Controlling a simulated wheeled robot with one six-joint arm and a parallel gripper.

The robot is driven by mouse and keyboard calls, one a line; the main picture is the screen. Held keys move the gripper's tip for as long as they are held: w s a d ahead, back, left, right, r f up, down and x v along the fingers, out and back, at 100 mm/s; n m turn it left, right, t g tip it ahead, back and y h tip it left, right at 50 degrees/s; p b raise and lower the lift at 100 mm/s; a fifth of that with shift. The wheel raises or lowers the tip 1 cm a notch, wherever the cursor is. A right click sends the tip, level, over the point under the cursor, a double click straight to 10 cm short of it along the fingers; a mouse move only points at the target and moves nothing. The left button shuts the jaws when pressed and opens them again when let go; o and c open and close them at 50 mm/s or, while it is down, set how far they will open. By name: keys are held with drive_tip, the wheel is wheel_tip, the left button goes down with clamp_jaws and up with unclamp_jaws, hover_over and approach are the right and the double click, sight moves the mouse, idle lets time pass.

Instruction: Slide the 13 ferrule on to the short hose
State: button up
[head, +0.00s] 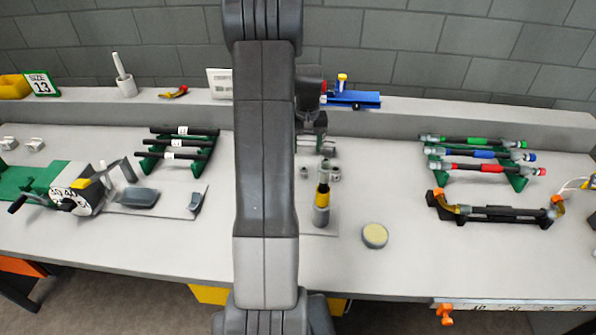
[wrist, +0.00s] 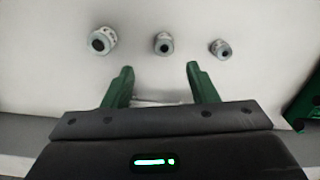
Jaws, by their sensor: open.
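Three silvery ferrules stand in a row in the wrist view: a large left one (wrist: 101,41), a middle one (wrist: 163,43) and a small right one (wrist: 220,49). I cannot read which is the 13. My gripper (wrist: 158,70) is open and empty, its green fingers just short of the row, with the middle ferrule ahead of the gap. In the head view a ferrule (head: 335,175) shows beside my arm, which hides part of that area. Black hoses with white labels (head: 182,131) lie on a green rack at left; I cannot tell which is the short one.
A green sign (head: 41,83) reads SIZE 13. A crimper with a dial (head: 80,197) stands at left. A dark bottle with a yellow band (head: 322,204) and a round tin (head: 375,236) stand near the ferrules. Finished coloured hoses (head: 480,155) lie on a right rack.

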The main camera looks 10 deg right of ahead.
hover_over(304, 168)
drive_tip(key=s, duration=0.2)
drive_tip(key=f, duration=0.4)
drive_tip(key=shift+w+d+f, duration=0.15)
drive_tip(key=shift+w+f, duration=0.1)
drive_tip(key=shift+f, duration=0.05)
drive_tip(key=shift+w+a+f+p, duration=0.15)
drive_tip(key=shift+f+p, duration=0.3)
drive_tip(key=shift+f, duration=0.9)
drive_tip(key=shift+w+a+f+p, duration=0.15)
drive_tip(key=shift+f+p, duration=0.3)
drive_tip(key=shift+f, duration=0.85)
drive_tip(key=shift+s, duration=0.1)
drive_tip(key=c, duration=1.1)
